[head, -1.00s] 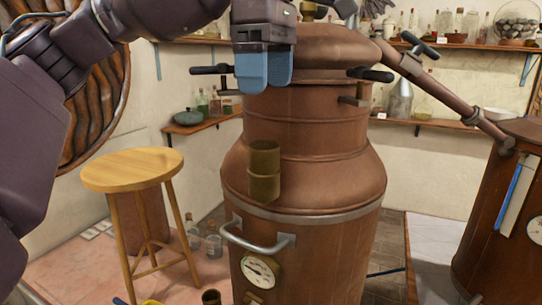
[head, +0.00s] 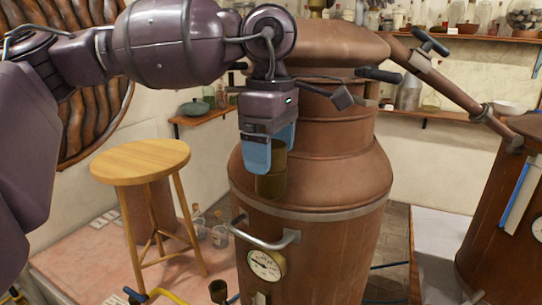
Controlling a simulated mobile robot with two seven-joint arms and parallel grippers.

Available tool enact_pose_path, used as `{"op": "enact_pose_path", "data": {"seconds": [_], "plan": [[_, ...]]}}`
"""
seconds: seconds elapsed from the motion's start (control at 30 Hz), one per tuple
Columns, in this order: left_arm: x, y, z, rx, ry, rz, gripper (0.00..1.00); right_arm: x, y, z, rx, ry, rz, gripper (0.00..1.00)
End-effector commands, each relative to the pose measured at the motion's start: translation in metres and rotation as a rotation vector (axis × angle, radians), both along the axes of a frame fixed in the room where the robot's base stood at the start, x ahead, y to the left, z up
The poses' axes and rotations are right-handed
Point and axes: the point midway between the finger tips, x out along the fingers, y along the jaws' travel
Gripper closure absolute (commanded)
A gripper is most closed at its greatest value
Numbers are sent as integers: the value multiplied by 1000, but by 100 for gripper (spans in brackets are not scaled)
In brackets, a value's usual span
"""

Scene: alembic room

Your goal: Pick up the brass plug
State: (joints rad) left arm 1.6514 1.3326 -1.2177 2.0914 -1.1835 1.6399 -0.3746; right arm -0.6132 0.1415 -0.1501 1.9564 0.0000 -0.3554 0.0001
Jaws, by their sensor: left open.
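The brass plug (head: 273,163) is a dull, dark-gold cylinder standing upright on a brass collar (head: 271,186) at the front shoulder of the large copper still (head: 325,185). My left gripper (head: 272,152) points down from above with its blue fingers open. One finger is on the left of the plug's upper part, and the other is behind and to its right. The near finger hides part of the plug. I cannot tell whether either finger touches it. My right gripper is not in view.
The still has a steel handle (head: 264,237) and a dial gauge (head: 265,265) below the plug. A wooden stool (head: 140,160) stands to the left. A slanting copper pipe (head: 455,98) runs to a second copper vessel (head: 505,220) on the right. Wall shelves hold glassware.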

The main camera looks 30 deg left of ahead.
Motion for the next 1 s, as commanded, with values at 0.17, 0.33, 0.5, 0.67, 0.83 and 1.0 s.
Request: {"op": "enact_pose_path", "data": {"seconds": [0.17, 0.33, 0.5, 0.67, 0.83, 1.0], "plan": [[0, 0, -2, -1, -1, 0, 19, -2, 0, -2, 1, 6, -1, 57], [0, 0, -1, -1, -1, 0, 35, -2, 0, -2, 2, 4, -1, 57], [0, 0, -1, -1, -1, 0, 61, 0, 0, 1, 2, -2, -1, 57], [0, 0, -1, -1, -1, 0, 77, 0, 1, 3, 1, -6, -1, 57], [0, 0, -1, -1, -2, 0, 77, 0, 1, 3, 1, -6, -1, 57], [1, 0, 10, -2, -3, 1, 77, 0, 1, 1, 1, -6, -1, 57]]}}
